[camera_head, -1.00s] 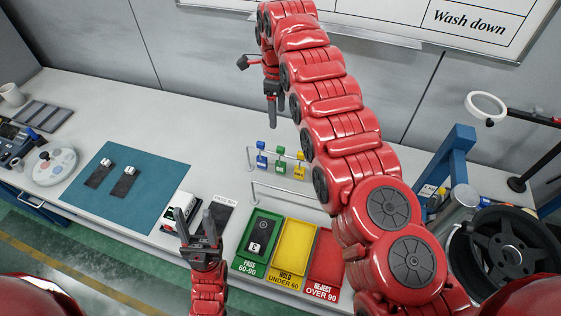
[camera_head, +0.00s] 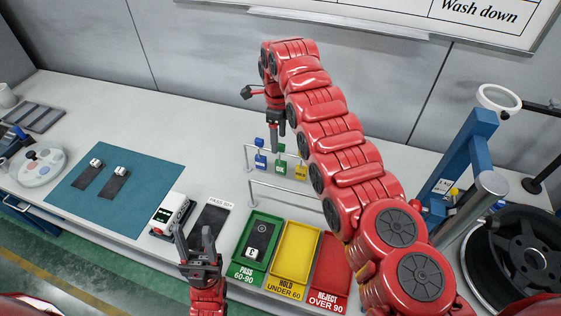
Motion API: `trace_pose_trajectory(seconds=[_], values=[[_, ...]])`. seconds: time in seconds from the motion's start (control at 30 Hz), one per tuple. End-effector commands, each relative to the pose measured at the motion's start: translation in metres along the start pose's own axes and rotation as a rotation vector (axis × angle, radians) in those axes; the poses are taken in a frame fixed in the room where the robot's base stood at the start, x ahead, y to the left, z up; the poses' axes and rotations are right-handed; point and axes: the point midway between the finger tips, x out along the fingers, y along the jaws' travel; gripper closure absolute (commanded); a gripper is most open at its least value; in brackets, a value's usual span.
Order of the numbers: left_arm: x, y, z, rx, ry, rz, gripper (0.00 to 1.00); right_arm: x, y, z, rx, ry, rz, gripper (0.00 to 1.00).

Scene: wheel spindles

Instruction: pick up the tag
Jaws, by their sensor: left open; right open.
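Three small tags hang in a row on a low metal rail at the back of the bench: a blue tag (camera_head: 260,157), a green tag (camera_head: 281,166) and a yellow tag (camera_head: 301,172). Which one is the tag is not shown. My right gripper (camera_head: 277,146) points down, open and empty, close to the blue and green tags in the picture; any contact cannot be told. My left gripper (camera_head: 195,236) is open and empty at the bench's front edge, in front of a white device (camera_head: 170,214).
Green (camera_head: 241,262), yellow (camera_head: 295,258) and red (camera_head: 330,270) trays stand at the front; the green one holds a dark part. A second rail (camera_head: 285,192) runs behind them. A teal mat (camera_head: 130,205) lies left. A blue frame (camera_head: 465,165) and black wheel (camera_head: 515,255) stand right.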

Motion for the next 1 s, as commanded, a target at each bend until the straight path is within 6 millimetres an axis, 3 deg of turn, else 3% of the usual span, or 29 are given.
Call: trace_pose_trajectory(seconds=[0.17, 0.33, 0.53, 0.9, 1.0], values=[[0.025, -0.001, -0.004, 0.0, 0.0, 0.0, 0.5, 0.019, -0.001, -0.007, 0.002, 0.003, 0.006, 0.29], [0.029, -0.001, -0.005, 0.0, 0.0, 0.0, 0.5, 0.04, -0.001, -0.006, 0.001, 0.003, 0.003, 0.29], [0.027, -0.001, -0.005, 0.0, 0.0, 0.0, 0.5, 0.042, -0.002, -0.005, 0.001, 0.001, 0.001, 0.29], [0.027, -0.001, -0.005, 0.0, 0.0, 0.0, 0.5, 0.041, -0.002, -0.005, 0.001, 0.001, 0.0, 0.96], [0.027, -0.001, -0.005, 0.0, 0.0, 0.0, 0.5, 0.041, -0.002, -0.005, 0.001, 0.001, 0.0, 1.0]])
